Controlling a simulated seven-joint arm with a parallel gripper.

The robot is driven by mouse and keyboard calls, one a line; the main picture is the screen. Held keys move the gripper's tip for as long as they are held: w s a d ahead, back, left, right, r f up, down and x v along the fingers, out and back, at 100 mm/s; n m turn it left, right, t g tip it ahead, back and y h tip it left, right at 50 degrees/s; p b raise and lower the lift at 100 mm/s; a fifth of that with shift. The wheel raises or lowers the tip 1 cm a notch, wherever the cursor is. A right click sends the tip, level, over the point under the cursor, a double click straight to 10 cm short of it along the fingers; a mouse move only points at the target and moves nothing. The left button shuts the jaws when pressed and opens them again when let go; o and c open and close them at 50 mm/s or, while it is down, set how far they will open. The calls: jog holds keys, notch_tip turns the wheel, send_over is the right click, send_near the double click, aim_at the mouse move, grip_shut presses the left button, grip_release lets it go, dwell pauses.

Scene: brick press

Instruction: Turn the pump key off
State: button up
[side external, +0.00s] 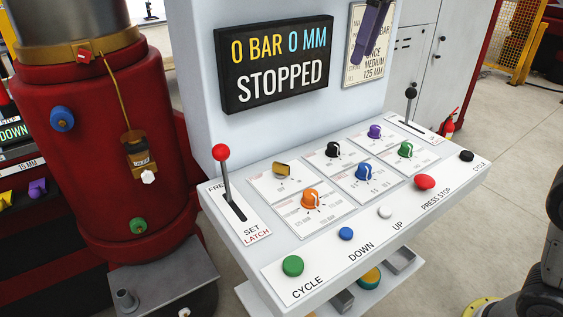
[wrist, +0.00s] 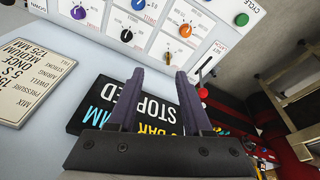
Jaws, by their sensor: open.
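The pump key appears to be the gold key-shaped switch (side external: 282,169) at the back left of the sloping control panel, beside the red-knobbed lever. Its label is too small to read. In the wrist view the key (wrist: 168,57) shows small and dark, between and beyond the fingertips. My gripper (side external: 357,58) is at the top of the side view, in front of the upright face and well above the panel. Its two purple fingers (wrist: 158,74) stand apart with nothing between them. The gripper touches no control.
Near the key are the orange knob (side external: 310,199), black knob (side external: 333,150) and red-knobbed lever (side external: 221,153). The display (side external: 277,64) reads 0 BAR, 0 MM, STOPPED. Several push buttons line the front edge, including a green one (side external: 292,266). The space above the panel is free.

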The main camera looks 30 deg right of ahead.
jog(key=w+a+f+n+g, duration=0.1)
jog(key=w+a+f, duration=0.4)
jog(key=w+f, duration=0.4)
jog(key=g, duration=0.2)
send_near(281, 164)
notch_tip(281, 164, down, 9)
jog(key=shift+s+a+f, duration=0.1)
jog(key=shift+s+f, duration=0.05)
jog(key=shift+f, duration=0.1)
grip_shut()
